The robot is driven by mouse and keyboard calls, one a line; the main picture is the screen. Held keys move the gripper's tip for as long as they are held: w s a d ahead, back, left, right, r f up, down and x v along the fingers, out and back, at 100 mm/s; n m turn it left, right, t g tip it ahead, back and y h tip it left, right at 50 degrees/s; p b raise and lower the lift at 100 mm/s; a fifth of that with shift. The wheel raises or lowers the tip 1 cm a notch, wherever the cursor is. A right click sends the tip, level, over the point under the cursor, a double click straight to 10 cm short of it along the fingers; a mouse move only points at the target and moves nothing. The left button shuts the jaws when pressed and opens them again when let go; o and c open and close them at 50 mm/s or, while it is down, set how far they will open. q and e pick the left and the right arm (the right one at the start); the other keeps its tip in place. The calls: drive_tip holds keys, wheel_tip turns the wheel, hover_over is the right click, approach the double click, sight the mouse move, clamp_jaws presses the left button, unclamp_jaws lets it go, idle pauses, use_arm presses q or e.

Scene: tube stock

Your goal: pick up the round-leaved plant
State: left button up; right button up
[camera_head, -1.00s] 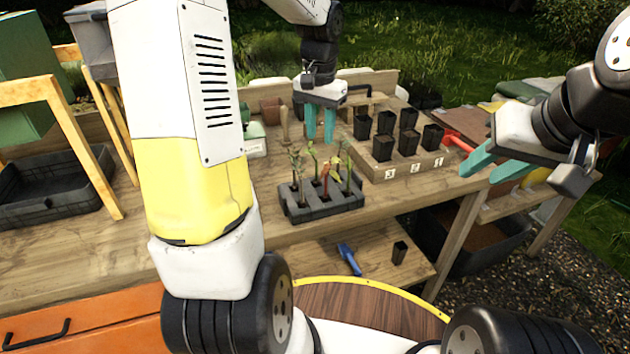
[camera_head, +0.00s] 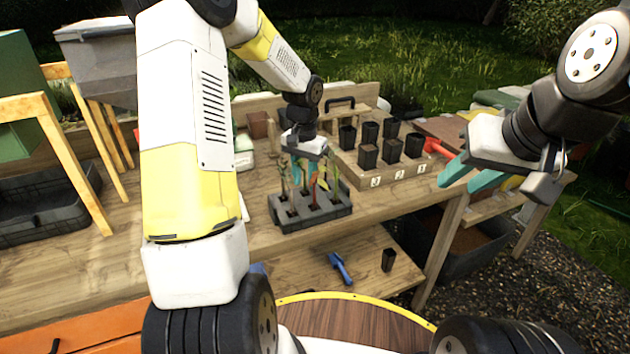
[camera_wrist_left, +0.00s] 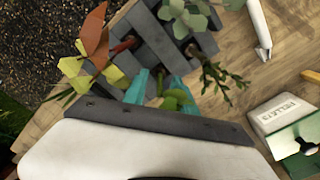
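A dark tray (camera_head: 318,216) of several seedlings stands on the bench and also shows in the left wrist view (camera_wrist_left: 158,40). A pale green plant with rounded leaves (camera_wrist_left: 188,14) is at the tray's far end in the left wrist view. A bright green plant (camera_wrist_left: 176,98), partly hidden, stands between my left gripper's fingers; its leaves also look rounded. My right gripper (camera_head: 470,176) is open and empty.
A wooden rack with several black pots (camera_head: 392,152) stands right of the tray. A labelled white and green box (camera_wrist_left: 284,118) and a white pointed tool (camera_wrist_left: 260,32) lie near the tray. A blue trowel (camera_head: 340,268) lies on the lower shelf.

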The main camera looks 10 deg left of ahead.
use_arm(q)
drive_tip(key=shift+c, duration=0.2)
clamp_jaws()
drive_tip(key=shift+r, duration=0.1)
